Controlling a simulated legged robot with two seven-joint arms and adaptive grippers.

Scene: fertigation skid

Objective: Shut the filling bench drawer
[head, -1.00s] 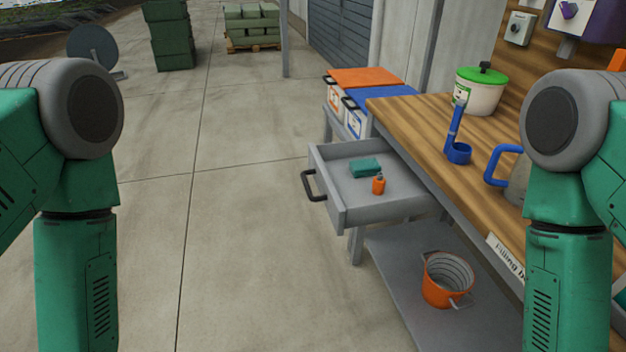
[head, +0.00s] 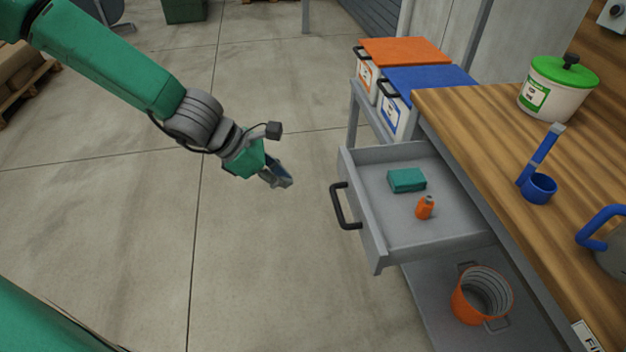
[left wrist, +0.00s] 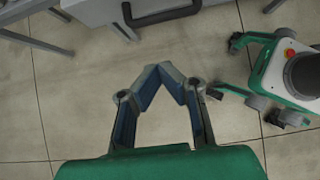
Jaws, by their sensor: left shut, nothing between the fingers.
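The grey drawer (head: 362,230) of the filling bench stands pulled out, with its black handle (head: 344,206) on the front facing left. Inside lie a teal block (head: 406,180) and a small orange bottle (head: 425,207). My left gripper (head: 284,180) is shut and empty, left of the drawer front and apart from the handle. In the left wrist view its fingertips (left wrist: 172,74) meet, and the handle (left wrist: 160,14) shows beyond them at the top. My right gripper is not in view.
The wooden bench top (head: 480,130) holds a green-lidded tub (head: 555,92), a blue scoop (head: 538,187) and a jug with a blue handle. An orange bucket (head: 478,298) sits on the shelf below the drawer. Lidded bins (head: 402,52) stand behind. The floor left of the drawer is clear.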

